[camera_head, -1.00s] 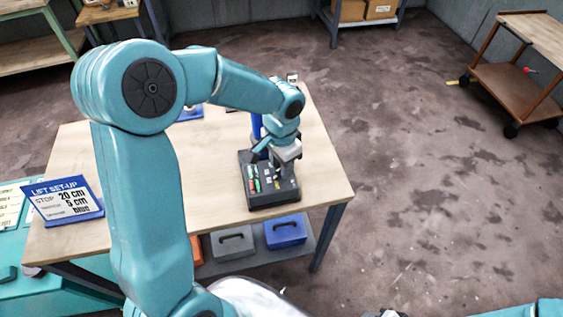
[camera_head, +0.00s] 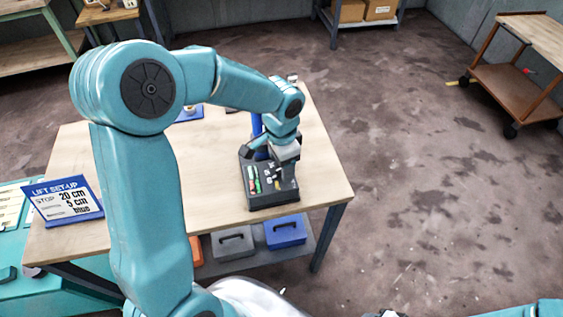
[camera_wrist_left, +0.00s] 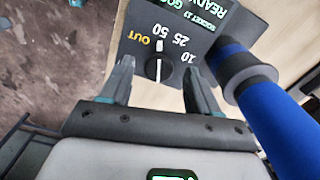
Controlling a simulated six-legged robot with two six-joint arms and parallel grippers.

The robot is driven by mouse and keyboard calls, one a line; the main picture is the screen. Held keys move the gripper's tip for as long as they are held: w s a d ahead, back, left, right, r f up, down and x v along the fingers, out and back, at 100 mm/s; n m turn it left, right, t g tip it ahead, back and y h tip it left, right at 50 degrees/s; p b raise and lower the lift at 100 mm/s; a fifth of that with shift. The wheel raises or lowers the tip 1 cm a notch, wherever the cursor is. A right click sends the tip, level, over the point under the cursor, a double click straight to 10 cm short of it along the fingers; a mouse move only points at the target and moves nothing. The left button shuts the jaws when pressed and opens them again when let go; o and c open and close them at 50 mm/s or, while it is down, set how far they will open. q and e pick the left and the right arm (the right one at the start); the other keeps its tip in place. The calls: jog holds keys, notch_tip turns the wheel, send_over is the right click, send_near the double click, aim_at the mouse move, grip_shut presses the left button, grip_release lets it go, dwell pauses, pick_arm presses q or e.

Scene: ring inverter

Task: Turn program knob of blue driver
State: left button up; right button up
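The driver's dark control box (camera_head: 270,197) stands near the table's right front edge. In the left wrist view its panel (camera_wrist_left: 197,38) shows upside-down labels OUT, 10, 25 and 50. The round black knob (camera_wrist_left: 158,69) has a pale pointer line running up the picture, roughly toward the 50. My left gripper (camera_wrist_left: 159,76) is open, its two fingers on either side of the knob; I cannot tell whether they touch it. In the head view my left gripper (camera_head: 281,167) is over the box's right part and hides the knob.
A blue cylinder with a dark collar (camera_wrist_left: 275,110) is close on the right of my fingers. A blue sign (camera_head: 66,201) stands at the table's left. Grey (camera_head: 232,243) and blue (camera_head: 285,232) cases sit on the shelf below. The tabletop (camera_head: 190,165) between is mostly clear.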

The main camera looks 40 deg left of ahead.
pick_arm(q)
jog(key=shift+f, duration=0.1)
notch_tip(320, 180, up, 16)
jog(key=shift+r, duration=0.25)
jog(key=shift+s, duration=0.1)
dwell(0.7)
